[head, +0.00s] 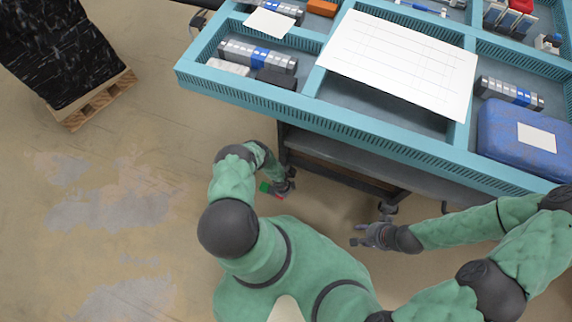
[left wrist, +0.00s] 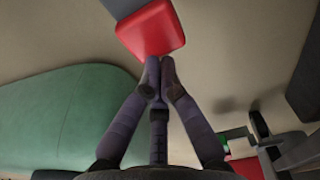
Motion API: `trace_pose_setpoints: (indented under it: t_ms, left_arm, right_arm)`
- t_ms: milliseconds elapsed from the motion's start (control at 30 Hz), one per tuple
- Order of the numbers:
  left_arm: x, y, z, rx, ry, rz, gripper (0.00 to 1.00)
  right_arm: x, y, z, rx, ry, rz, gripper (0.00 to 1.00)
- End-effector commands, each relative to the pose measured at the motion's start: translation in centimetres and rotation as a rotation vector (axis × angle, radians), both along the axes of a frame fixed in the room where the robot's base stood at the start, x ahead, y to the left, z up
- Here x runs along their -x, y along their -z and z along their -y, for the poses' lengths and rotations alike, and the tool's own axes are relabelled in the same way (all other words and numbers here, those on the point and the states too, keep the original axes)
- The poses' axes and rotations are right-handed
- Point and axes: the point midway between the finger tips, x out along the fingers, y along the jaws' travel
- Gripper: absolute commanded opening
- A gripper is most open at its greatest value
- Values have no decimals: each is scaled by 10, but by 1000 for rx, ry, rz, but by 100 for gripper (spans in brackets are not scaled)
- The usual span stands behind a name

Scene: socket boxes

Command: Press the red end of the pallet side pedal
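In the left wrist view, a red pedal end (left wrist: 152,30) lies just beyond the tips of my left gripper (left wrist: 158,68). The gripper's fingers are closed together and hold nothing. Their tips overlap the near edge of the red end; I cannot tell whether they touch it. In the head view, a small green part (head: 265,187) with red beside it shows near the floor, next to my left gripper (head: 286,187). My right gripper (head: 358,236) is empty, its fingers apart, below the table's front edge.
A blue-green table (head: 365,125) with boxes and socket parts stands ahead, its dark undercarriage (head: 335,168) close to my left gripper. Another green part (left wrist: 236,133) and red part (left wrist: 248,168) show in the left wrist view. A wooden pallet (head: 98,100) carries a black-wrapped load. The left floor is clear.

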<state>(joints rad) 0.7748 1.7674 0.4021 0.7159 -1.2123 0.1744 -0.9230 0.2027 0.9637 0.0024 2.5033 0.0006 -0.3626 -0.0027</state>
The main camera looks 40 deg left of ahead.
Motion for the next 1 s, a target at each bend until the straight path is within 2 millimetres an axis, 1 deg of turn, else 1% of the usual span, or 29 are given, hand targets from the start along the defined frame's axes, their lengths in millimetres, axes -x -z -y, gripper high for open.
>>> trace_pose_setpoints:
  t_ms: [267,600,1000]
  left_arm:
    - [-1,6,-2,0,0,1,0]
    - [-3,15,3,1,-1,1,0]
    - [-4,17,5,2,0,5,0]
  right_arm:
    - [0,5,0,0,0,0,40]
    - [0,16,0,0,0,0,40]
    - [0,19,0,0,0,0,40]
